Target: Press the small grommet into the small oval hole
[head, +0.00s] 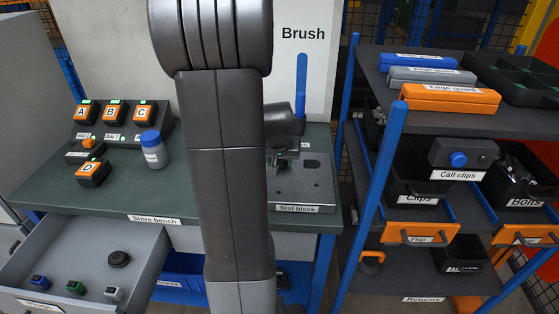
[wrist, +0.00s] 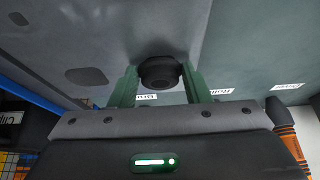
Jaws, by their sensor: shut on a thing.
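My gripper (wrist: 160,78) is shut on a small black grommet (wrist: 160,72), held between its green fingertips in the wrist view. The grommet is over the grey test block (wrist: 120,35); I cannot tell whether it touches the surface. A dark rounded oval hole (wrist: 87,76) lies to its left, apart from it, and a smaller dark hole (wrist: 18,18) is at the upper left. Whatever is directly under the grommet is hidden. In the head view the test block (head: 308,197) stands on the bench's right end; my arm hides part of it and most of the gripper.
An open drawer (head: 60,262) holds a round black grommet (head: 119,258) and small coloured pieces. A blue-capped bottle (head: 152,150) and lettered orange-topped boxes stand on the store bench (head: 50,180). A blue brush (head: 300,90) stands behind the block. A shelf rack (head: 375,150) is at right.

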